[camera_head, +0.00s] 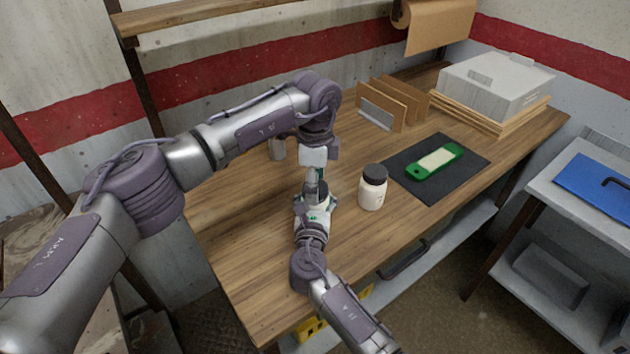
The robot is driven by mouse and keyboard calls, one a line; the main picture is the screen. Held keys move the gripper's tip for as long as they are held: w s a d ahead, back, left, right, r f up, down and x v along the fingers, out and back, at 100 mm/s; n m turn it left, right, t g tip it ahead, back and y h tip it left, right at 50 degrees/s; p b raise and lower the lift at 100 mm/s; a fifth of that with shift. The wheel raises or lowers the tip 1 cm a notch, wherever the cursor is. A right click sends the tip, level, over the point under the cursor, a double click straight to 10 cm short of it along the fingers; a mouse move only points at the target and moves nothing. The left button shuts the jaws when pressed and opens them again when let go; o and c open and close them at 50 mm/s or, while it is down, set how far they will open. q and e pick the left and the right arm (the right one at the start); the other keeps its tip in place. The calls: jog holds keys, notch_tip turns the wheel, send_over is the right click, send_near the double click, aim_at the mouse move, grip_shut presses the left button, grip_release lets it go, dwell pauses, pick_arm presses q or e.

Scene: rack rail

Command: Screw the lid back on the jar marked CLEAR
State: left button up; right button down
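A white jar with a black lid (373,187) stands upright on the wooden workbench, right of my grippers. Its label is too small to read. My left gripper (313,178) points down from above at the middle of the bench. My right gripper (317,194) comes in from the front and meets the same spot. A pale thing with a dark top, perhaps a second jar, shows in part between them, mostly hidden by the grippers. I cannot tell whether either gripper is shut on it, nor see a loose lid.
A dark mat (456,183) with a green tool (434,161) lies to the right of the jar. Upright brown dividers (392,105) and a grey case (494,84) on boards stand at the back. A side table with a blue case (597,184) is at right. The front-left bench is clear.

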pick_arm(q)
jog(key=c, duration=0.9)
jog(key=m, duration=0.5)
jog(key=shift+m, duration=0.3)
jog(key=m, duration=1.4)
jog(key=shift+m, duration=0.3)
jog(key=m, duration=1.7)
jog(key=shift+f, duration=0.1)
jog(key=m, duration=0.6)
jog(key=shift+m, duration=0.3)
jog(key=o, duration=1.3)
jog(key=shift+o, duration=0.2)
